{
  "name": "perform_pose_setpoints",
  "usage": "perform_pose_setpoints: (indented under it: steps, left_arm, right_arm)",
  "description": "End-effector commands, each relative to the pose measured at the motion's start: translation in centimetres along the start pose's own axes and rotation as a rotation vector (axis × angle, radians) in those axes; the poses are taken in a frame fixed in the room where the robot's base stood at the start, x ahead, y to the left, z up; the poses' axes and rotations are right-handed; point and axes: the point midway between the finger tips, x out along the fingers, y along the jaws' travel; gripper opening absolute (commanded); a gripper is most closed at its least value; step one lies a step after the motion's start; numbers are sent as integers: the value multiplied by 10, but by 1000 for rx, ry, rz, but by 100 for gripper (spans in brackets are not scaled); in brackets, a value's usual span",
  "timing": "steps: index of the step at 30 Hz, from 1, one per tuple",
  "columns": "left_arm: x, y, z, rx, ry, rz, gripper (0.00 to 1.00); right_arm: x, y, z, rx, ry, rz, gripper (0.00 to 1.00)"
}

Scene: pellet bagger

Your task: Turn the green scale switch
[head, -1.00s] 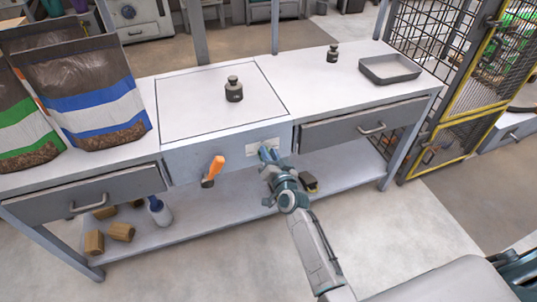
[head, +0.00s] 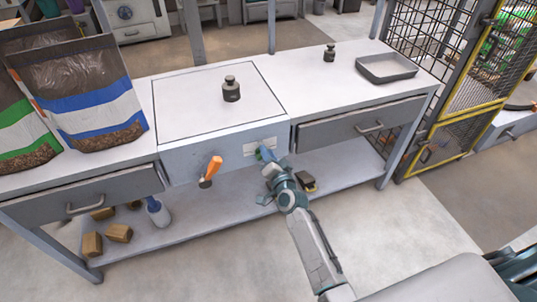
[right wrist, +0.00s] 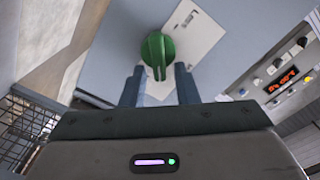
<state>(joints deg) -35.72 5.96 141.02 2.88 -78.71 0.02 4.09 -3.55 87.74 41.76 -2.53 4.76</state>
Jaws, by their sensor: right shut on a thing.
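The green scale switch (right wrist: 157,48) is a round knob with a raised grip bar, set on a pale label plate (right wrist: 190,38) on the front panel of the scale. In the head view only a small green bit of the switch (head: 260,153) shows beside the fingers. My right gripper (right wrist: 161,84) is shut on the switch, with one finger on each side of its grip bar. In the head view my right gripper (head: 267,157) reaches the front panel from the lower right. My left gripper is not in view.
A dark weight (head: 231,90) stands on the scale plate (head: 190,105). Drawers flank the panel. A dark block (head: 306,181) lies on the lower shelf near my right wrist.

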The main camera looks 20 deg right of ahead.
Motion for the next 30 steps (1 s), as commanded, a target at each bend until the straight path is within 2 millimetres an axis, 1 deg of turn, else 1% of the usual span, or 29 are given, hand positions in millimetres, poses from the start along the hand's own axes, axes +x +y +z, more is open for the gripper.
perform_pose_setpoints:
  steps: [1,2,11,14,17,24,27,30]
  left_arm:
    - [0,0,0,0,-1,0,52]
    - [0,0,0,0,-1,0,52]
    - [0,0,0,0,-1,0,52]
    - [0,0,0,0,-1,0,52]
    - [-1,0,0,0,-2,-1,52]
    - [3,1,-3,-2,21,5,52]
    - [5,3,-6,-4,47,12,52]
    - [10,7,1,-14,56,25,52]
  right_arm:
    - [-1,2,3,1,-6,4,5]
    - [-1,2,3,1,-6,4,34]
    - [-1,1,1,0,-3,2,34]
    - [-6,1,2,0,-3,2,34]
    - [-20,1,2,0,-3,3,34]
    - [-68,3,3,1,-5,3,34]
    - [-85,2,3,0,-5,3,34]
    - [-98,2,3,0,-4,3,34]
